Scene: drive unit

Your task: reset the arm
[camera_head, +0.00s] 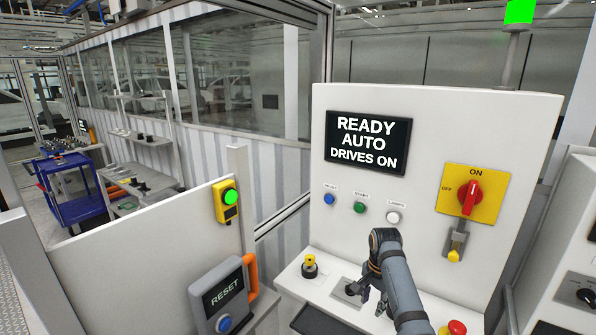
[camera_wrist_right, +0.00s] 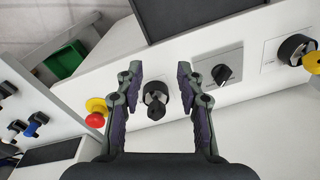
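The control cabinet (camera_head: 415,128) has a screen (camera_head: 368,142) reading READY AUTO DRIVES ON. Below it are blue (camera_head: 330,199), green (camera_head: 360,208) and white (camera_head: 393,217) buttons. A red rotary switch (camera_head: 470,198) on a yellow plate points to ON. A RESET box (camera_head: 224,293) with a blue button (camera_head: 224,323) is at the lower left. My right gripper (camera_head: 367,293) is over the cabinet's ledge. In the wrist view its fingers (camera_wrist_right: 158,80) are apart, with a black knob (camera_wrist_right: 155,99) showing between them; contact cannot be told. My left gripper is out of view.
The ledge also carries a yellow-topped knob (camera_head: 310,266) and a red mushroom button (camera_head: 457,327). A black selector (camera_wrist_right: 221,74) shows in the wrist view. A green light (camera_head: 231,197) is lit on the low wall (camera_head: 130,245). A blue cart (camera_head: 72,190) stands far left.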

